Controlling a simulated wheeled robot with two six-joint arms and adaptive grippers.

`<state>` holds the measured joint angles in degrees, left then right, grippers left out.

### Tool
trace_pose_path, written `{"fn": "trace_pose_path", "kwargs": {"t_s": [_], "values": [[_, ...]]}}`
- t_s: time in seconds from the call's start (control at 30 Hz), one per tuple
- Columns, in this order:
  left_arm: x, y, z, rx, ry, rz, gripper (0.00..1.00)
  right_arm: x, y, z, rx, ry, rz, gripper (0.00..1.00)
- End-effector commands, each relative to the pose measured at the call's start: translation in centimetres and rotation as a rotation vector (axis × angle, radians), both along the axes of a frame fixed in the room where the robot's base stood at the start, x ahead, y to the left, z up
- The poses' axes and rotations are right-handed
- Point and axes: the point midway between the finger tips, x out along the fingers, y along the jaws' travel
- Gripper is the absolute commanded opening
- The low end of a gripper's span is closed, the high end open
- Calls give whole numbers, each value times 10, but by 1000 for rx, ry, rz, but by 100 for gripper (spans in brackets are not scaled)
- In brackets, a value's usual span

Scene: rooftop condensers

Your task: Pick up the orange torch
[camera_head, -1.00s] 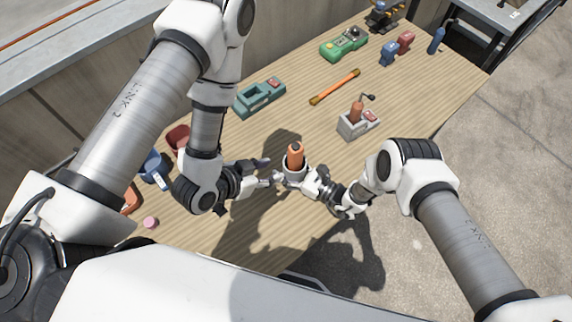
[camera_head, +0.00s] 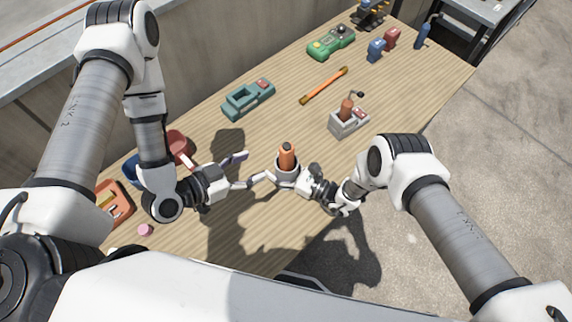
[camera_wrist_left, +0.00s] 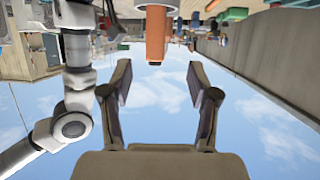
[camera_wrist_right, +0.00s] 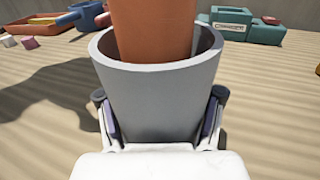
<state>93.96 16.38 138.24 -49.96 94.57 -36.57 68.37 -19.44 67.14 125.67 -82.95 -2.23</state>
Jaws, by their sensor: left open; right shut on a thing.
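An orange cylinder with a dark tip, apparently the torch (camera_head: 287,155), stands upright in a grey cup (camera_head: 286,175). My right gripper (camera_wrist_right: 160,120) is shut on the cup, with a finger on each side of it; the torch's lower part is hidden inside. My left gripper (camera_head: 246,170) is open and empty, left of the torch, with its fingers pointing towards it. In the left wrist view, the torch (camera_wrist_left: 155,32) appears beyond the open fingers, apart from them. Another orange-red canister (camera_head: 347,108) with a bent dark nozzle stands in a grey base (camera_head: 346,127) farther back.
A teal holder (camera_head: 248,99), an orange-and-black rod (camera_head: 323,86) and a green device (camera_head: 331,43) lie farther back. Red and blue items (camera_head: 391,39) stand near the far edge. A red bin (camera_head: 181,148), an orange tray (camera_head: 116,204) and a pink piece (camera_head: 145,230) are at left.

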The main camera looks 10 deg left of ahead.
Motion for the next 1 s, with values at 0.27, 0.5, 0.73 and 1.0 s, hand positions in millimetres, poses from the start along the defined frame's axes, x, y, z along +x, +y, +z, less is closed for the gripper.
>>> {"fn": "trace_pose_path", "kwargs": {"t_s": [0.27,0.5,0.73,1.0], "values": [[34,-31,-20,2,2,-5,60,-1,0,-1,-3,2,0,26],[53,-51,-30,1,4,-4,60,-1,0,-2,-3,2,0,26],[78,-75,-42,1,4,0,60,-1,0,-2,-3,2,0,26],[79,-75,-43,1,7,3,43,-1,0,-2,-3,2,0,26]]}}
